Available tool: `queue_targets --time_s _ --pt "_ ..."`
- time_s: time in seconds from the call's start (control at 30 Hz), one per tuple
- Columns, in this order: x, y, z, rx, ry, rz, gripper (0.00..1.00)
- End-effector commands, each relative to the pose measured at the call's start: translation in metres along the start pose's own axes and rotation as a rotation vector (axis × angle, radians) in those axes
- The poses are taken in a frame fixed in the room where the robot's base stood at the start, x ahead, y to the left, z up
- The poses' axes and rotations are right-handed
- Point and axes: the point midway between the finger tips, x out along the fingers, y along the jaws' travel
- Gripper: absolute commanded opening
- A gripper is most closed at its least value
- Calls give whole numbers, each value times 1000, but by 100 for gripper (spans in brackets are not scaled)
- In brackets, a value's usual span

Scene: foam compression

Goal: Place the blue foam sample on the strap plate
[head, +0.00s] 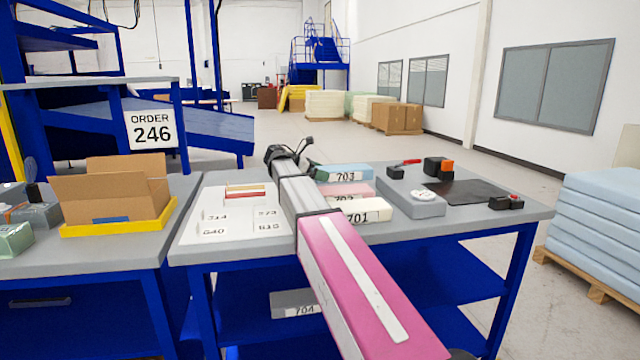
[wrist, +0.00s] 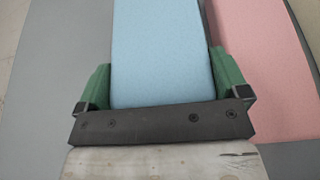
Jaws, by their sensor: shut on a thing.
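The blue foam sample (head: 352,171), labelled 703, lies on the right-hand workbench behind the pink foam. My gripper (head: 312,170) is at its left end, partly hidden by my arm. In the wrist view, the blue foam (wrist: 162,50) lies between the green fingers of my gripper (wrist: 161,85), one finger along each side. The gripper is shut on it. Whether the foam is lifted off the bench, I cannot tell. I cannot tell for sure which thing is the strap plate.
Pink foam (head: 346,191) and cream foam (head: 362,215), labelled 701, lie in front of the blue one. A grey device (head: 415,205) and a dark mat (head: 466,191) are to the right. A white board (head: 238,238) with number labels is left. A cardboard box (head: 110,200) stands on the left bench.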

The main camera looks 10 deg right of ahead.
Motion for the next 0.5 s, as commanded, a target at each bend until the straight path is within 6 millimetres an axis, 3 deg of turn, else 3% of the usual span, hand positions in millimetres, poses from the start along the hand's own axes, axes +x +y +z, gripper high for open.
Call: queue_targets --time_s 0.3,0.5 --pt "14 -1 -34 -2 0 -1 71" --pt "14 0 -35 0 0 -1 71"
